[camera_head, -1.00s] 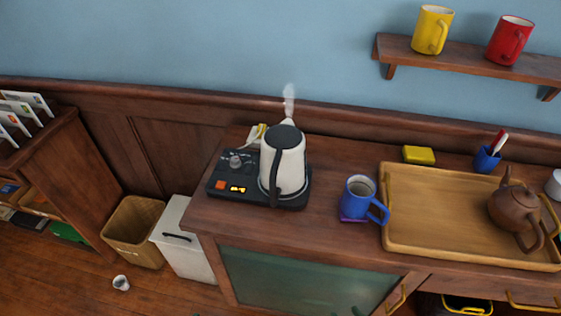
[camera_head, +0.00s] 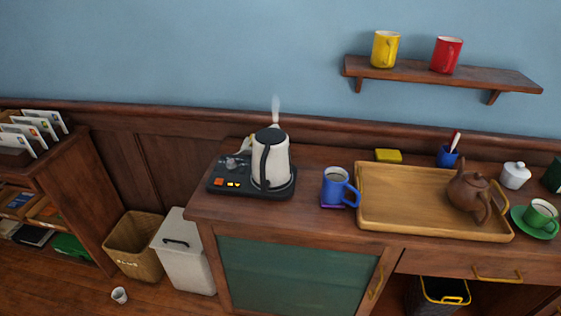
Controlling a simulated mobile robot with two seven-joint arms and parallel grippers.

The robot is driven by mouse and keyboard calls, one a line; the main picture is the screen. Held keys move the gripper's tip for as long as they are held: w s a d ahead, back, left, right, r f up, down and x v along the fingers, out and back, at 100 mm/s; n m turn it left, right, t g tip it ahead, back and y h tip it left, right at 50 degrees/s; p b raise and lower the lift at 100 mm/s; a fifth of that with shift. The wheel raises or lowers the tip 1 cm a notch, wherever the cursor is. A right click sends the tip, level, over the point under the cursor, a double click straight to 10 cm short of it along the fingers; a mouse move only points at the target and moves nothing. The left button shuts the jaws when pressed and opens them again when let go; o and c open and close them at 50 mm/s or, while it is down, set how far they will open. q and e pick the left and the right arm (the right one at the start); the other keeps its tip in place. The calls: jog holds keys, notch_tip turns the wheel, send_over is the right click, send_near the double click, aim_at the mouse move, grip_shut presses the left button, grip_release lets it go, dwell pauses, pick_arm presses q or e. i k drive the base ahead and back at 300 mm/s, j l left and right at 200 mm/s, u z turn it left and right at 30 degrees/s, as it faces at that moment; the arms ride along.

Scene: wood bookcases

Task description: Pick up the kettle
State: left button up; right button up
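The kettle (camera_head: 280,160) is white with a black lid and a black handle that faces me. It stands upright on a black heating base (camera_head: 222,186) with lit orange marks, at the left part of the wooden cabinet top. Steam (camera_head: 276,107) rises from behind its lid. Neither of my grippers shows in the head view.
A blue mug (camera_head: 335,187) on a purple coaster stands right of the kettle. A wooden tray (camera_head: 400,218) holds a brown teapot (camera_head: 466,192). A shelf (camera_head: 440,78) with two mugs hangs above. A wicker basket (camera_head: 133,246) and white bin (camera_head: 184,255) stand left of the cabinet.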

aim_at(271, 162)
jog(key=j+z, duration=0.1)
jog(key=z, duration=1)
jog(key=i+j, duration=0.1)
jog(key=j, duration=0.8)
jog(key=i+j, duration=0.1)
jog(key=j, duration=0.8)
jog(key=i+j, duration=0.1)
jog(key=j, duration=0.85)
